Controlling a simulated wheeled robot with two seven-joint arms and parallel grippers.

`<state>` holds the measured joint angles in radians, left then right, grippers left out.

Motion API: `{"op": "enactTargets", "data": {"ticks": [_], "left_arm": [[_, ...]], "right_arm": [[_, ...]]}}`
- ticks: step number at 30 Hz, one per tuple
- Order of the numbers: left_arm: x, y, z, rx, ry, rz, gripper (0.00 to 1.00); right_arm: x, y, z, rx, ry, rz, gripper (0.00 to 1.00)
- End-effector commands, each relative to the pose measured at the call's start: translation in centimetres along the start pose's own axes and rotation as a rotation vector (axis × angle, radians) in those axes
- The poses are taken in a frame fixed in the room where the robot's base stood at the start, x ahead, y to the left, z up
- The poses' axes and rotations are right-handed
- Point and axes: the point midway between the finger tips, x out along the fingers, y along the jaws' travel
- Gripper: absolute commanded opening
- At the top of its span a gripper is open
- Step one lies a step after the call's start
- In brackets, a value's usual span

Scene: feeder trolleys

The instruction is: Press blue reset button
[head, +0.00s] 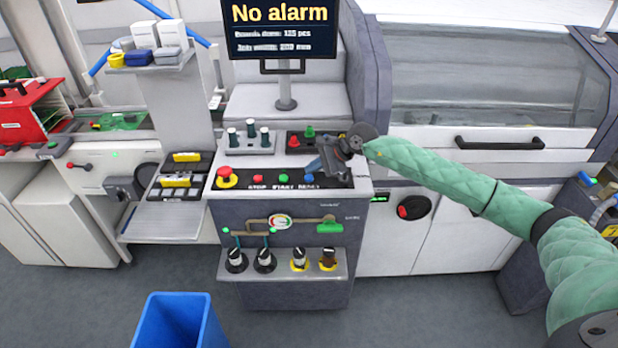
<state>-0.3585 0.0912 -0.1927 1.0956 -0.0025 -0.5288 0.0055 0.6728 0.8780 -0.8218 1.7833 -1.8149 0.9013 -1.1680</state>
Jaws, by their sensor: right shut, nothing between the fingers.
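The blue reset button (309,178) is on the front strip of the grey control console, above the printed word RESET. A green button (283,179) is above START and a red button (258,179) is above STOP, both to its left. My right gripper (332,172) is shut and empty over the console's right end, just right of the blue button and close to it. I cannot tell whether it touches the panel. My left gripper is not in view.
A red emergency knob (226,173) is at the panel's left end. A rack with several pegs (249,137) stands behind the buttons. The screen (283,27) reads "No alarm". A blue bin (180,320) stands on the floor in front.

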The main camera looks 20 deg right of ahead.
Motion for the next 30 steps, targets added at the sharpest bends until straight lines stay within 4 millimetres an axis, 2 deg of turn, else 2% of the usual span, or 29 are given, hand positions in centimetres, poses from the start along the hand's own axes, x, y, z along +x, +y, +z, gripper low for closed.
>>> {"op": "enactTargets", "data": {"ticks": [10, 30], "left_arm": [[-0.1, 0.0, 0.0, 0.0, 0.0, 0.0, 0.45], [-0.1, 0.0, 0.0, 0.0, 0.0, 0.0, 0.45]], "right_arm": [[-0.4, -0.3, 0.3, 0.0, 0.0, -0.001, 0.0], [-3.5, -2.5, 2.5, 0.0, 0.0, 0.0, 0.0]]}}
